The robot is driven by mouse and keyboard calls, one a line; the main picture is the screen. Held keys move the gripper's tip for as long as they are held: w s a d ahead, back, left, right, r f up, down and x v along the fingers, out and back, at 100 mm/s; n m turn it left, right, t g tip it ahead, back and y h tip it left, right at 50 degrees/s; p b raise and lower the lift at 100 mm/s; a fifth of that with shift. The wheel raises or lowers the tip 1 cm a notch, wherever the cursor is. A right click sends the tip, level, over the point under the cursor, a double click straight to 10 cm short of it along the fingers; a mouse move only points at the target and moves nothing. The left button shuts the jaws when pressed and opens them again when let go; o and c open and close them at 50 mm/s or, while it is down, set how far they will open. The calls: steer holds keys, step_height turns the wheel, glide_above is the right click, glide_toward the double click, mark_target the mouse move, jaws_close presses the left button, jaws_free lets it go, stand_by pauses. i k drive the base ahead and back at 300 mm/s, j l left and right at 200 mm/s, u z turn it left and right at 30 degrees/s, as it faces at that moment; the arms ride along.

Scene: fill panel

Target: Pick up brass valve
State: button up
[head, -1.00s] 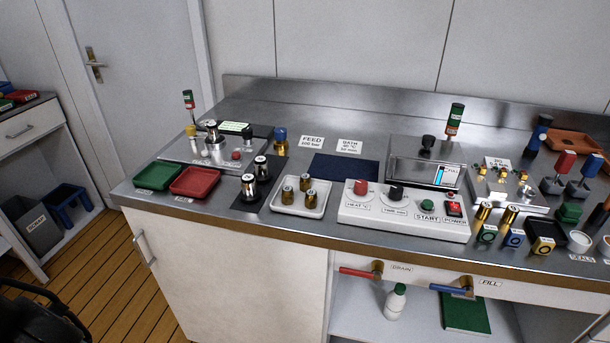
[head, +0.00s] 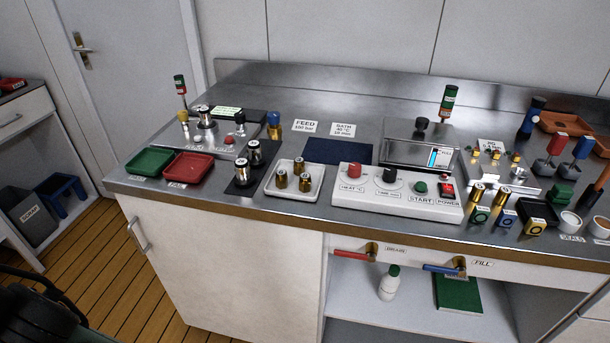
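A brass piece with a blue top (head: 274,125) stands upright on the steel bench, behind the white tray. Three small brass cylinders with dark tops (head: 281,177) stand in the white tray (head: 271,192). Brass valve bodies also sit under the bench's front edge: one with a red lever at the DRAIN label (head: 371,250) and one with a blue lever at the FILL label (head: 458,265). I cannot tell which of these is the brass valve. My gripper is not in view; a dark part, probably mine, shows at the lower left corner.
A green tray (head: 149,161) and a red tray (head: 187,168) lie at the bench's left end. A white control box (head: 396,195) stands right of the white tray. Knobs, tools and cups crowd the right end. The bench's back strip (head: 340,95) is clear.

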mark_target(304, 178)
steer(key=j+z, duration=0.35)
steer(key=k+j+z, duration=0.15)
steer(key=z, duration=0.2)
steer(key=k+j+z, duration=0.1)
steer(key=j+z, duration=0.25)
